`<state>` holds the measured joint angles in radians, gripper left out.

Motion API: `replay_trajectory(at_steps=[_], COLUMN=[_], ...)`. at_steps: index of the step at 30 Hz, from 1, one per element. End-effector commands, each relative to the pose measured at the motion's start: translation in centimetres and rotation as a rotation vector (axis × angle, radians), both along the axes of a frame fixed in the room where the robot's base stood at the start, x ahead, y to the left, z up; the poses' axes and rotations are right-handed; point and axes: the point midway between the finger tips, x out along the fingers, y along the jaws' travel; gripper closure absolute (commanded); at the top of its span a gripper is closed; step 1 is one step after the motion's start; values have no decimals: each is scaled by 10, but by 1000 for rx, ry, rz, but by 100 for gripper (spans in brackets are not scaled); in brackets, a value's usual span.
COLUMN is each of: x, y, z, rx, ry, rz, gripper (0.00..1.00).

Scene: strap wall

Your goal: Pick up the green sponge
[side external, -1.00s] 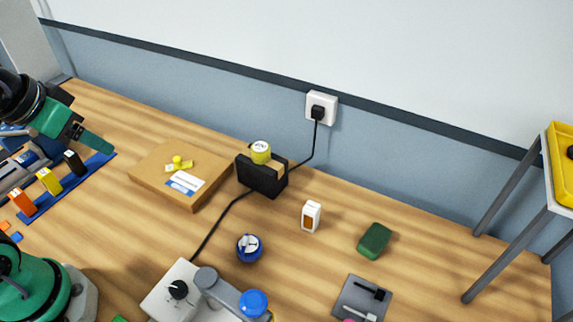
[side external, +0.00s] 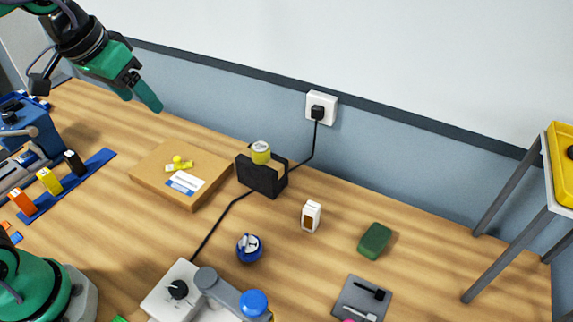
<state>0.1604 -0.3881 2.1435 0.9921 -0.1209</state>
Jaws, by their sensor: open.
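The green sponge (side external: 374,241) lies flat on the wooden table, right of the middle, as a dark green rounded block. My gripper (side external: 139,94) is at the upper left, raised in the air above the back of the table, far to the left of the sponge. Its teal fingers are apart with nothing between them. Nothing covers the sponge.
Near the sponge are a small white and brown box (side external: 311,216) and a grey tray (side external: 362,300). A black box with a yellow-topped can (side external: 261,153), a cable, a cardboard box (side external: 160,172) and a blue round container (side external: 249,248) lie between. A metal-legged stand (side external: 510,246) is right.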

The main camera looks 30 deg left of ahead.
Motion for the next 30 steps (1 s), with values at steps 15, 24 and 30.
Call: replay_trajectory(at_steps=[15,24,30], x=[92,133,153], y=[-90,-156,-204], z=[4,-16,-37], rx=[-16,-11,-2], ry=[114,177,217], rz=[-53,-78,-94], gripper=[34,34,34])
